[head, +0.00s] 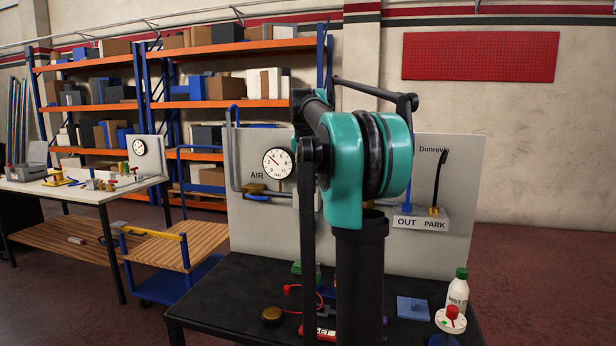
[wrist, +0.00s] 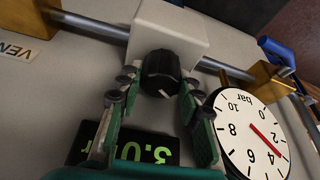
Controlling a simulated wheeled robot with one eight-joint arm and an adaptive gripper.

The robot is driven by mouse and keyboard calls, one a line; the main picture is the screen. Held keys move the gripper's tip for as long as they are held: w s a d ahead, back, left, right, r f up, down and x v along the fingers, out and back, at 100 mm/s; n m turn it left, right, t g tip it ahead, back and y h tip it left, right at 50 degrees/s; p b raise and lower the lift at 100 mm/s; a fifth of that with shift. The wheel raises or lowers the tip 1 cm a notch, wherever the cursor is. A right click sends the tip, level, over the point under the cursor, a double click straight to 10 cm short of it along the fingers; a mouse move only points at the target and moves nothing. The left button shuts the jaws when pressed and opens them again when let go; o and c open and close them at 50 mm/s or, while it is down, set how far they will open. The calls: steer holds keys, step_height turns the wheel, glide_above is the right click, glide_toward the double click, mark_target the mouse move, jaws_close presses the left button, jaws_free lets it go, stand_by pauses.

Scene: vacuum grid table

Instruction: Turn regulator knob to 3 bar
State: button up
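The black regulator knob (wrist: 160,72) sits on a white block (wrist: 172,32) in the wrist view, with a white mark on its near edge. My gripper (wrist: 157,88) is open, its green fingers spread either side of the knob with visible gaps. A display with green digits (wrist: 150,153), upside down and partly covered by my gripper, appears to read 3.0. The round bar gauge (wrist: 245,140) has its red needle between 2 and 4. This gauge also shows in the head view (head: 278,163). My arm hides the knob and gripper there.
Metal pipe (wrist: 95,27) runs along the panel (wrist: 75,85), with a brass fitting (wrist: 270,85) and blue handle (wrist: 278,50) at right. In the head view, a black table (head: 215,300) below holds a white bottle (head: 457,292) and small items.

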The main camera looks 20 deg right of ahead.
steer(key=shift+c, duration=0.6)
steer(key=shift+n+y, duration=0.3)
steer(key=shift+n, duration=0.5)
steer(key=o, duration=0.9)
steer(key=v, duration=1.2)
steer(key=shift+s, duration=0.15)
